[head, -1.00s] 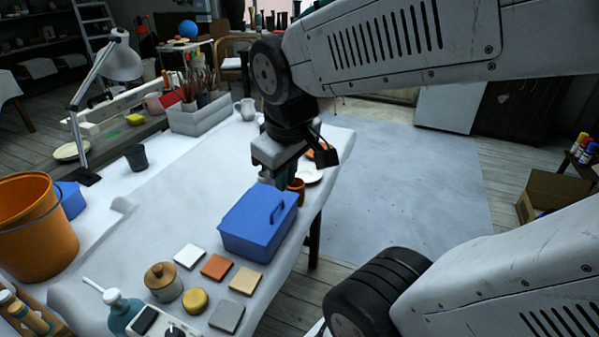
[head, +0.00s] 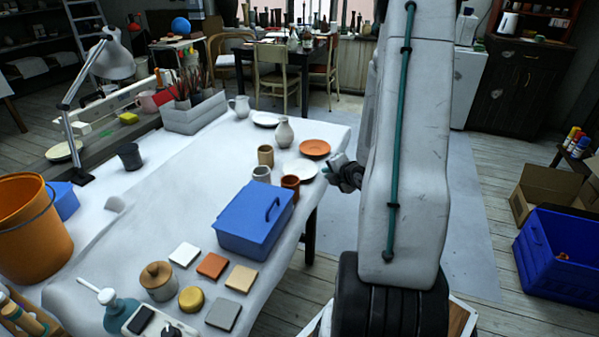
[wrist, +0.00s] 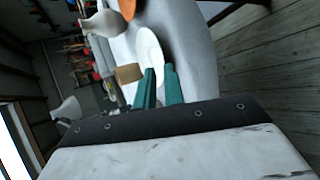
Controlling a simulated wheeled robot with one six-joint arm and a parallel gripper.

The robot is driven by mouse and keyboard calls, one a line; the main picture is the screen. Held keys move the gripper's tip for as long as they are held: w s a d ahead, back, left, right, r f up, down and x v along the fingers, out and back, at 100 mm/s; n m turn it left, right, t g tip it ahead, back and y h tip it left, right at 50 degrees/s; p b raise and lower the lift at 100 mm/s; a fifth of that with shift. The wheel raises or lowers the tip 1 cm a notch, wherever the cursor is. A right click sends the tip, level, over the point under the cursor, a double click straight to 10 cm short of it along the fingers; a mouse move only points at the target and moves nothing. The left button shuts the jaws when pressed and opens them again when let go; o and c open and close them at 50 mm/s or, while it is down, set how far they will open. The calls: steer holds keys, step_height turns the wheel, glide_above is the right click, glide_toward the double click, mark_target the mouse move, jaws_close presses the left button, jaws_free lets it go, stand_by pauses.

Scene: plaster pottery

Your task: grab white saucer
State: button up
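A white saucer (head: 301,168) lies near the right edge of the white-covered table, in front of an orange saucer (head: 314,148). A second white plate (head: 265,119) lies farther back. My gripper (head: 328,171) is at the table's right edge, just right of the nearer white saucer. In the wrist view the two teal fingers of my gripper (wrist: 159,70) stand apart, and the white saucer (wrist: 149,48) shows just beyond their tips. I cannot tell whether the fingers touch its rim.
A brown cup (head: 290,186), a grey cup (head: 261,175) and a tan cup (head: 265,155) stand close left of the saucer. A white vase (head: 284,133) is behind. A blue box (head: 254,220) stands in front.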

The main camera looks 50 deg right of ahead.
mark_target(316, 173)
steer(key=x, duration=0.8)
steer(key=shift+s+a+f, duration=0.1)
jaws_close()
